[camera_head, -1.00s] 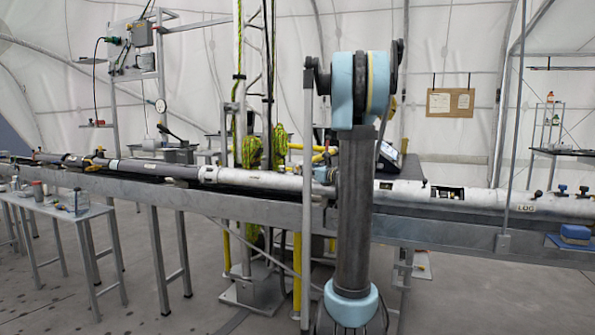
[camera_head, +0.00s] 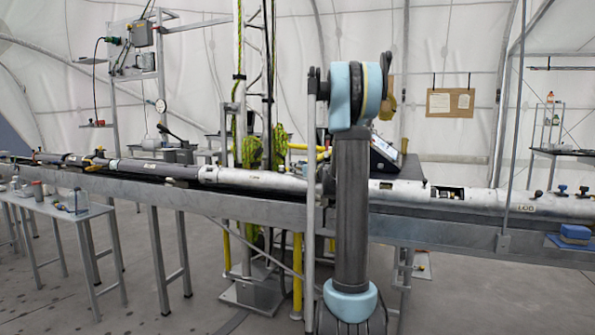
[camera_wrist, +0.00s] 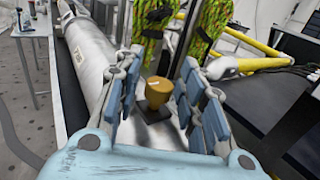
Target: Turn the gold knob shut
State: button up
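The gold knob (camera_wrist: 158,91) shows in the wrist view, a tapered gold piece on a dark square base beside the long silver pipe (camera_wrist: 92,50). My gripper (camera_wrist: 160,88) is open, with blue-padded fingers to the left and right of the knob. Gaps show between the pads and the knob, so the fingers look apart from it. In the head view my own arm covers the middle of the pipe (camera_head: 255,180), and the knob and gripper cannot be made out there.
Green-yellow rope bundles (camera_wrist: 210,22) hang just beyond the knob. A yellow pipe (camera_wrist: 262,64) lies to the right in the wrist view. A grey beam (camera_head: 445,228) runs under the pipe. A side table (camera_head: 50,203) with small items stands at left.

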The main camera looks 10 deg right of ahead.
grip_shut()
jog(key=m+h, duration=0.2)
jog(key=h, duration=0.2)
jog(key=m+t+h, duration=0.1)
jog(key=m+h, duration=0.2)
jog(key=shift+a+t+h, duration=0.1)
jog(key=shift+t+h, duration=0.2)
jog(key=shift+h, duration=0.1)
jog(key=m+h, duration=0.2)
jog(key=h, duration=0.1)
jog(key=shift+m+h, duration=0.3)
jog(key=shift+h, duration=0.1)
jog(key=m+g+h, duration=0.1)
jog(key=m+h, duration=0.1)
jog(key=h, duration=0.1)
jog(key=m+g+h, duration=0.2)
jog(key=m+h, duration=0.1)
jog(key=h, duration=0.1)
jog(key=m+g+h, duration=0.5)
jog(key=g, duration=0.1)
jog(key=shift+g, duration=0.3)
